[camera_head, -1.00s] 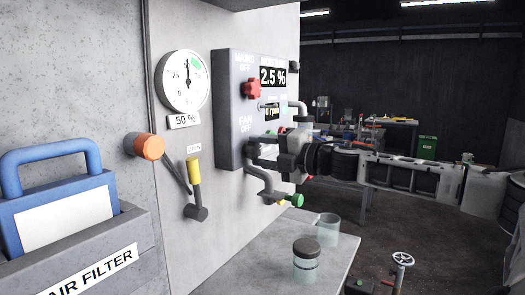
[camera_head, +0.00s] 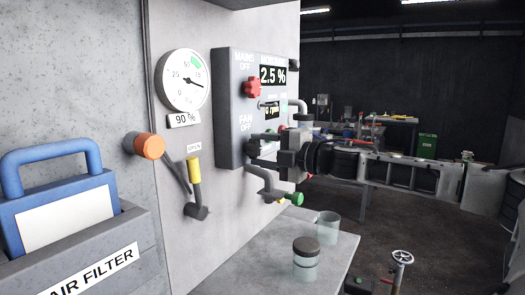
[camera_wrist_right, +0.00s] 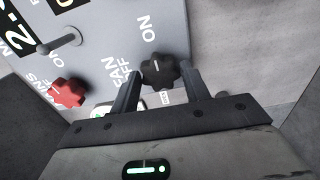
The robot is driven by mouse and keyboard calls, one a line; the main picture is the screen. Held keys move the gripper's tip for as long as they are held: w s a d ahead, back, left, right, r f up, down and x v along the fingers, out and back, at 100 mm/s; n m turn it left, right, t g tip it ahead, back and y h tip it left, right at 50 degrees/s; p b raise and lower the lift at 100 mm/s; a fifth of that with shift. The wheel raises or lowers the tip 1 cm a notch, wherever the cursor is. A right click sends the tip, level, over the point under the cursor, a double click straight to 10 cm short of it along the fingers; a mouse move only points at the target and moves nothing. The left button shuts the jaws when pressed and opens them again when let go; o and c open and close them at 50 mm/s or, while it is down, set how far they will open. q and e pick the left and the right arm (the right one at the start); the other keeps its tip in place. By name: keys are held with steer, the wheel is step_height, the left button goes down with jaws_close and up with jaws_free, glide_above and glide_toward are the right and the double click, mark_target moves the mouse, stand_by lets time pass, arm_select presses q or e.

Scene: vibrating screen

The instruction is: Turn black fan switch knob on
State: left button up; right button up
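The black fan switch knob (camera_wrist_right: 158,70) shows in the right wrist view on the grey control panel, beside the FAN OFF and ON labels. My right gripper (camera_wrist_right: 161,71) has its two fingers spread on either side of the knob, with the tips close to it. A slim gap seems to show, so I take the fingers as open; contact is unclear. In the head view, the right gripper (camera_head: 262,150) reaches the panel's lower part from the right and mostly hides the knob. My left gripper is not in view.
A red mains knob (camera_head: 252,88) sits above on the panel, also in the wrist view (camera_wrist_right: 67,92). A gauge (camera_head: 184,80) reads 90 % below its dial. A yellow-handled lever (camera_head: 194,170), pipes and a table with jars (camera_head: 306,258) are nearby.

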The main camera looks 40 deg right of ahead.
steer(key=o, duration=0.3)
steer(key=shift+f, duration=0.1)
steer(key=b, duration=0.1)
steer(key=s+b, duration=0.1)
steer(key=b, duration=0.1)
steer(key=shift+s+d+f, duration=0.1)
steer(key=shift+d+f, duration=0.1)
arm_select(q)
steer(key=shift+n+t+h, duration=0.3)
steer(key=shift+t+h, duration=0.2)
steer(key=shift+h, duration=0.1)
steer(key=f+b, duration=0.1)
steer(key=b, duration=0.1)
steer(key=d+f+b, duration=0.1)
steer(key=b, duration=0.2)
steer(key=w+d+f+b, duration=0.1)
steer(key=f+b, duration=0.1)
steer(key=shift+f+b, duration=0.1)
steer(key=shift+b, duration=0.3)
arm_select(e)
steer(key=v, duration=1.4)
steer(key=shift+s+d+r, duration=0.1)
steer(key=shift+s+r, duration=0.25)
steer(key=shift+r, duration=0.05)
